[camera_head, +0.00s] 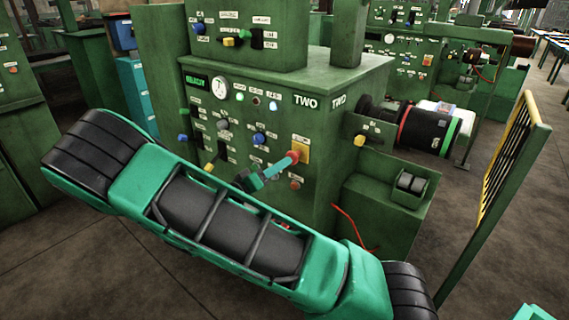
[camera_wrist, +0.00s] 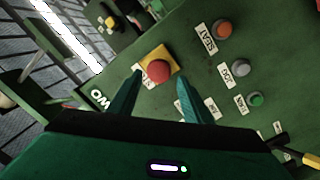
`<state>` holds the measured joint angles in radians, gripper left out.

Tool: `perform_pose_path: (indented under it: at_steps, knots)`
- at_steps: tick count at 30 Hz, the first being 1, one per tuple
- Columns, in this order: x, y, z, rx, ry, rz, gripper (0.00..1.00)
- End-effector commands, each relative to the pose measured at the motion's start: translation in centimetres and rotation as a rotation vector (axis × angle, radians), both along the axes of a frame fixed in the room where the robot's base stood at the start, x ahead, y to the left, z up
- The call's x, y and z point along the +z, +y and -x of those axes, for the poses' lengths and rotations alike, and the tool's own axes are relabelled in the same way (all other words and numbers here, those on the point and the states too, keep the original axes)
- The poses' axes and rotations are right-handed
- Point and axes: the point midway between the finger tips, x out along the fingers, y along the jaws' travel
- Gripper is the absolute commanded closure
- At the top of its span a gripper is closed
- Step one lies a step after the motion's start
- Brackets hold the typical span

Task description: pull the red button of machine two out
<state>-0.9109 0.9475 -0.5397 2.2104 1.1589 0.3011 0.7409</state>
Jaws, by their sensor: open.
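Machine two (camera_head: 330,95) is a green cabinet with TWO painted on its upper corner and a panel of knobs, lamps and labels. Its red button (camera_head: 293,157) sits on a yellow square plate (camera_head: 303,148) at the panel's right side. In the wrist view the red button (camera_wrist: 158,71) shows between and beyond my two teal fingertips, on the yellow plate (camera_wrist: 173,56). My gripper (camera_head: 272,172) is open and points at the button. In the wrist view the fingers (camera_wrist: 158,92) stand apart, one on each side of it. Whether they touch it I cannot tell.
An orange button (camera_wrist: 224,30), a grey button (camera_wrist: 240,68) and a green button (camera_wrist: 256,100) sit beside it on the panel. A black cylinder with a red band (camera_head: 425,128) juts from the machine's right side. A yellow barrier (camera_head: 507,145) stands further right. Floor between them is clear.

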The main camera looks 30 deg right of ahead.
Motion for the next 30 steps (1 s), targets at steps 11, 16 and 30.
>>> perform_pose_path:
  at_steps: [11, 16, 30]
  knots:
    - [-0.1, 4.0, 1.2, 0.001, 0.0, -0.001, 0.55]
    - [0.0, 4.2, 1.3, 0.0, 0.0, 0.0, 0.55]
    - [-0.1, 3.2, 1.7, -0.025, 0.011, -0.026, 0.55]
